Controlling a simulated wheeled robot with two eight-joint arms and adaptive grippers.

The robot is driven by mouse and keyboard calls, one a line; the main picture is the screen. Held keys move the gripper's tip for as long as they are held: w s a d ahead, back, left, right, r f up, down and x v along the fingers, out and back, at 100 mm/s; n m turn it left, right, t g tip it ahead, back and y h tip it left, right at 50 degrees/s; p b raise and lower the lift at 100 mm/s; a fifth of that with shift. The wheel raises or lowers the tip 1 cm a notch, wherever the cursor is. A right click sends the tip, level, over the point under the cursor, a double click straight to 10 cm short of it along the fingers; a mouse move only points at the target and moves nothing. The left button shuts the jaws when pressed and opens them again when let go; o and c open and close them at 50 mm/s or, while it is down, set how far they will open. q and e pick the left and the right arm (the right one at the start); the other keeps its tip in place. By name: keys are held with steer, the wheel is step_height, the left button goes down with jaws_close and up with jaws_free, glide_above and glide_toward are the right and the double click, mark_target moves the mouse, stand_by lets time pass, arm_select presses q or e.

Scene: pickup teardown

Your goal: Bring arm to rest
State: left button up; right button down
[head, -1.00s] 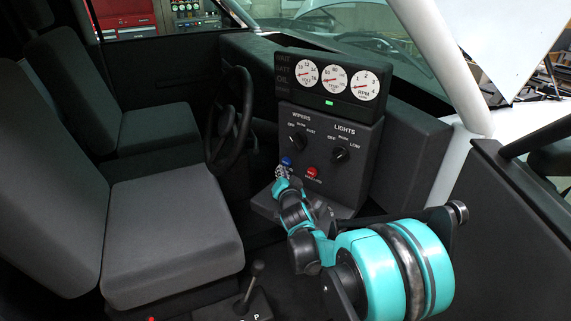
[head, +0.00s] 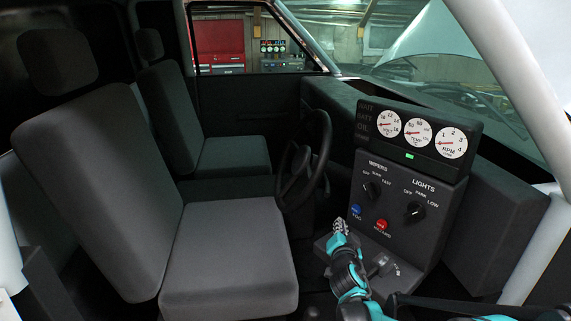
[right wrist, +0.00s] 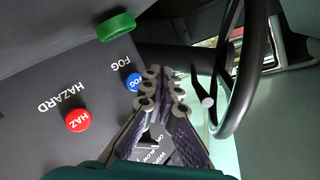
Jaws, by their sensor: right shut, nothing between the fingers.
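My right arm (head: 347,273) is teal and black and comes in from the bottom of the head view. Its right gripper (head: 340,226) is in front of the dash panel, just below the blue FOG button (head: 355,211). The gripper is shut and empty. In the right wrist view the gripper (right wrist: 165,80) points past the blue FOG button (right wrist: 133,81), with the steering wheel (right wrist: 240,90) to its right. The red HAZARD button (right wrist: 77,120) is to its left. I cannot tell whether the fingertips touch anything. My left gripper is not in view.
The steering wheel (head: 305,165) stands left of the dash panel (head: 395,235). Two grey seats, the near one (head: 225,250) and the far one (head: 230,155), fill the left side. The gauge cluster (head: 420,130) shows a green light. Room above the near seat is free.

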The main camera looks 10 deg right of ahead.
steer(key=shift+s+r, duration=0.15)
steer(key=shift+s, duration=0.25)
steer(key=s+a+f+n+g+y, duration=0.1)
steer(key=s+a+f+n+g, duration=0.1)
steer(key=s, duration=0.8)
steer(key=s+a+f+n+g+y, duration=0.2)
steer(key=s+a+f+n+g, duration=0.1)
steer(key=s+a+n, duration=0.2)
steer(key=s+a+f+n+g+y, duration=0.2)
steer(key=s+a, duration=0.4)
steer(key=s, duration=0.8)
steer(key=shift+s+a+f+n+g, duration=0.3)
steer(key=shift+f+n+g, duration=0.45)
steer(key=shift+n, duration=0.25)
steer(key=shift+r, duration=0.15)
